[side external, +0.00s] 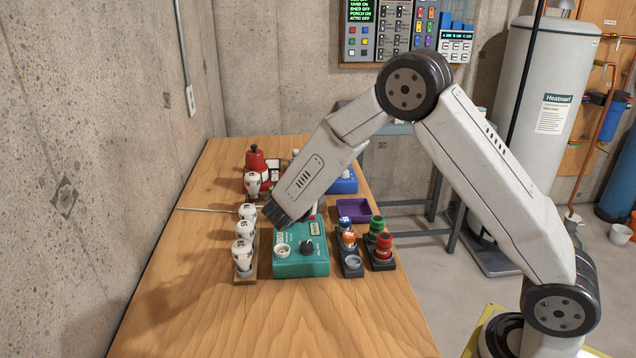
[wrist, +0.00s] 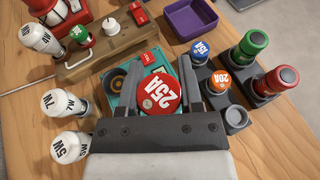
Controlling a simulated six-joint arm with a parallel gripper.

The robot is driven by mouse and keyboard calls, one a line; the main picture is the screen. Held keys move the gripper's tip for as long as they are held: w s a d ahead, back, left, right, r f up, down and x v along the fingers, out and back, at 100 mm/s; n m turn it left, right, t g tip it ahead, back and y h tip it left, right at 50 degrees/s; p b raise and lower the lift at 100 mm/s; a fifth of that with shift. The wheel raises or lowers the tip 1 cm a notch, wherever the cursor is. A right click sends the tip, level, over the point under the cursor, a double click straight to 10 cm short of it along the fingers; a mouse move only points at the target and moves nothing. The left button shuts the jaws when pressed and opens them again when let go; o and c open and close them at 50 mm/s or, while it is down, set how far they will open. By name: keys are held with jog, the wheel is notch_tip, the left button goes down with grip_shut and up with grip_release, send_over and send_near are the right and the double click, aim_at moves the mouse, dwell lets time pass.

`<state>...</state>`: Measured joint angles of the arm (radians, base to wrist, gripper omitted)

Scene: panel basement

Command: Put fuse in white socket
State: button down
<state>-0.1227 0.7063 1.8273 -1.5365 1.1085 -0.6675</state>
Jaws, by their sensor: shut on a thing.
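My gripper (wrist: 158,92) is shut on a round red fuse marked 25A (wrist: 158,94), seen from its capped end between the two dark fingers. In the side external view my gripper (side external: 287,214) is over the back left part of the teal box (side external: 305,268), and the fuse is hidden there. A white ring-shaped socket (side external: 282,250) shows on the front left top of the teal box, beside a black knob (side external: 307,247). The white socket is hidden in the wrist view. There the teal box (wrist: 110,102) shows a dark round fitting with an orange ring (wrist: 117,82).
White bulb-like pieces (side external: 243,252) stand in a wooden strip left of the box. On the right, dark holders carry a blue (wrist: 200,50), an orange (wrist: 221,79), a green (wrist: 252,44) and a red fuse (wrist: 280,78), plus an empty grey cup (wrist: 237,117). A purple tray (side external: 352,210) lies behind. The front table is clear.

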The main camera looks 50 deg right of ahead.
aim_at(286, 248)
jog(key=a+m+g, duration=0.1)
jog(key=a, duration=0.1)
jog(key=w+a+f+m+g, duration=0.1)
jog(key=a, duration=0.1)
jog(key=w+a+f+m+g+h, duration=0.1)
jog(key=a, duration=0.2)
jog(key=shift+a+f, duration=0.1)
jog(key=shift+f, duration=0.05)
jog(key=shift+f, duration=0.15)
jog(key=shift+f, duration=2.75)
jog(key=shift+f, duration=0.25)
jog(key=shift+r, duration=0.8)
dwell(3.2)
